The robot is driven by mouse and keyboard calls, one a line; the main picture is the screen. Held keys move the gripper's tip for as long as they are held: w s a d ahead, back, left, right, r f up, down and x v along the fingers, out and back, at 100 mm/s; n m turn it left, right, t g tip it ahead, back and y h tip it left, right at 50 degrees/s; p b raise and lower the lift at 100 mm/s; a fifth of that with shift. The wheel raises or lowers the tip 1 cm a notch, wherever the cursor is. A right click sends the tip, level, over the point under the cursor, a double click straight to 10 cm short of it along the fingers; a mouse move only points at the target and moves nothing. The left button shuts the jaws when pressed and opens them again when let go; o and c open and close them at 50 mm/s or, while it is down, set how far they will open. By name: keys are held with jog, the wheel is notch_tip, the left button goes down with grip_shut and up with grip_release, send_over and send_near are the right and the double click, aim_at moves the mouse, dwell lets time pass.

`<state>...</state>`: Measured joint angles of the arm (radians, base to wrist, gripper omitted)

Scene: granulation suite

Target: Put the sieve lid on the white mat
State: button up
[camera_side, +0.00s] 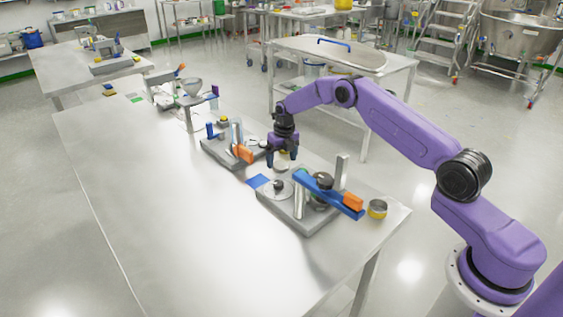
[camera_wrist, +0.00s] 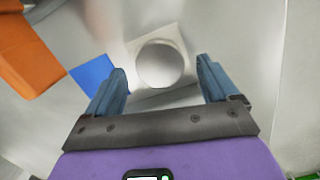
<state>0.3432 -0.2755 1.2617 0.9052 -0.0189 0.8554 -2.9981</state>
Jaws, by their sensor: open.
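A round, pale metallic disc, which looks like the sieve lid (camera_wrist: 160,62), lies on the white mat (camera_wrist: 175,31) in the wrist view. The mat's edges and corners show around the disc. My gripper (camera_wrist: 161,78) is open, with one blue finger on either side of the disc in the picture. I cannot tell whether the fingers touch it. In the side view my gripper (camera_side: 282,161) points down, low over the table between two grey-based devices. The lid is too small there to make out clearly.
A blue mat (camera_wrist: 93,80) lies beside the white one, with an orange part (camera_wrist: 28,55) further left. A device with a blue bar (camera_side: 325,192) stands in front of my gripper, another device (camera_side: 226,143) behind. A small cup (camera_side: 377,209) stands right. The table's left side is clear.

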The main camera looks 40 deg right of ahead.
aim_at(283, 166)
notch_tip(283, 166, up, 10)
jog(key=s, duration=0.1)
jog(key=s+a+r+m, duration=0.5)
jog(key=s+a+r, duration=0.1)
jog(key=s+a, duration=0.45)
jog(key=s+a+r+m, duration=0.5)
jog(key=s+a, duration=0.4)
jog(key=s, duration=0.2)
jog(key=s+d+m, duration=0.2)
jog(key=s+m, duration=0.1)
jog(key=s, duration=0.6)
jog(key=s+d+m, duration=0.1)
jog(key=s+m, duration=0.3)
jog(key=s, duration=0.6)
jog(key=s+d+m+g, duration=0.1)
jog(key=s+m, duration=0.3)
jog(key=s, duration=0.5)
jog(key=shift+s+d+r+y, duration=0.15)
jog(key=shift+d+y, duration=0.15)
jog(key=shift+d, duration=0.55)
